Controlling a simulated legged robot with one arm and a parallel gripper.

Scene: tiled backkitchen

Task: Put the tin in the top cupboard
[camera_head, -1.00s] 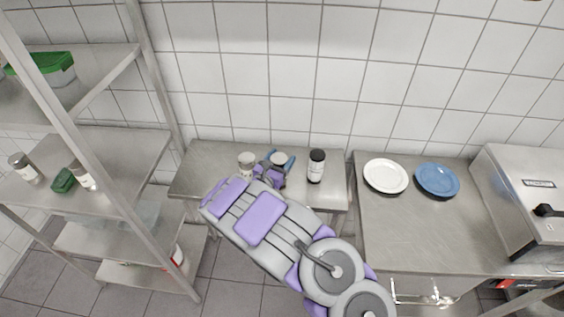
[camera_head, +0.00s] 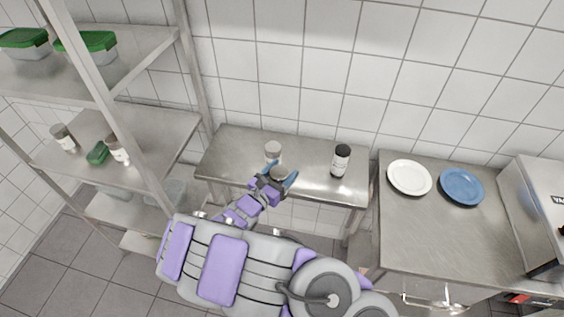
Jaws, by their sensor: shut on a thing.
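A small round tin (camera_head: 279,173) with a pale grey lid is between the blue fingers of my gripper (camera_head: 280,175). My gripper is shut on it, near the front edge of the steel table (camera_head: 310,181). I cannot tell how far the tin is above the table. The gripper and wrist hide the lower part of the tin. No top cupboard shows in this view.
A pale-lidded jar (camera_head: 273,151) stands just behind the tin. A black-capped bottle (camera_head: 341,161) stands to the right. A white plate (camera_head: 409,177) and a blue plate (camera_head: 462,186) lie on the right counter (camera_head: 430,235). A metal shelf rack (camera_head: 160,138) stands left.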

